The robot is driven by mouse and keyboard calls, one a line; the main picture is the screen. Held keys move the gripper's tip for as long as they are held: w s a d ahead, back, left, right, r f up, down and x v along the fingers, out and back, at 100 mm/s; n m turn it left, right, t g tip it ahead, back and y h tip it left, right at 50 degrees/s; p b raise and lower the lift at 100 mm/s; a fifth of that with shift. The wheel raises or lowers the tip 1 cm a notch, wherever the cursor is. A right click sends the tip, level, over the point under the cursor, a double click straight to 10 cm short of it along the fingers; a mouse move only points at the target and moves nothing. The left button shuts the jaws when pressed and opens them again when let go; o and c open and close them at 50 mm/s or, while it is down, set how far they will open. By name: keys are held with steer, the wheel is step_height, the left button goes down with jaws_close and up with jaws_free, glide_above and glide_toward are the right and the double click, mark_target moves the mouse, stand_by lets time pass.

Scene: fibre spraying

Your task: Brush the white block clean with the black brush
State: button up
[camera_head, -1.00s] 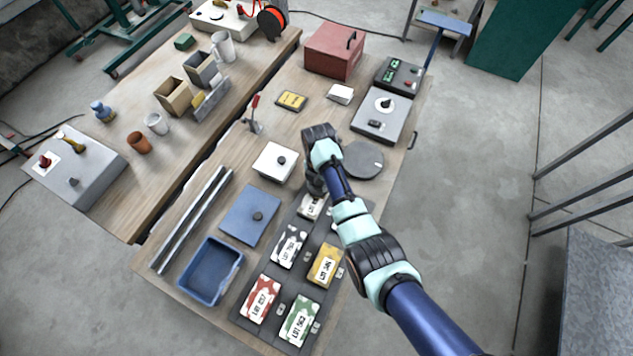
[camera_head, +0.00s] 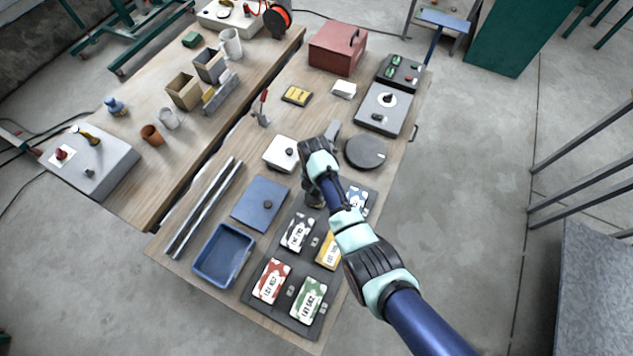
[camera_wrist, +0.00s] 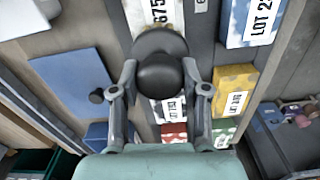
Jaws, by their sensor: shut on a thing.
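My gripper (camera_wrist: 160,92) is shut on the black brush (camera_wrist: 159,78), which has a round knob above a wider dark disc. In the wrist view, the brush covers part of a white block (camera_wrist: 160,14) with a label ending in 675. I cannot tell whether the bristles touch it. In the head view, my gripper (camera_head: 314,192) is over the upper part of the dark tray (camera_head: 282,323) and hides the white block.
The tray also holds black-and-white (camera_head: 298,231), yellow (camera_head: 328,250), red (camera_head: 271,281), green (camera_head: 309,299) and blue (camera_head: 357,199) labelled blocks. A blue plate (camera_head: 250,205), blue bin (camera_head: 201,268) and white plate with a knob (camera_head: 275,160) stand left. A dark disc (camera_head: 365,153) lies right.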

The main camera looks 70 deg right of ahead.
steer(key=r, duration=0.1)
steer(key=r+p, duration=0.1)
steer(key=r, duration=0.1)
steer(key=shift+d+r, duration=0.2)
steer(key=shift+d, duration=0.15)
step_height(320, 180, up, 5)
steer(key=p, duration=0.5)
steer(key=shift+f, duration=0.2)
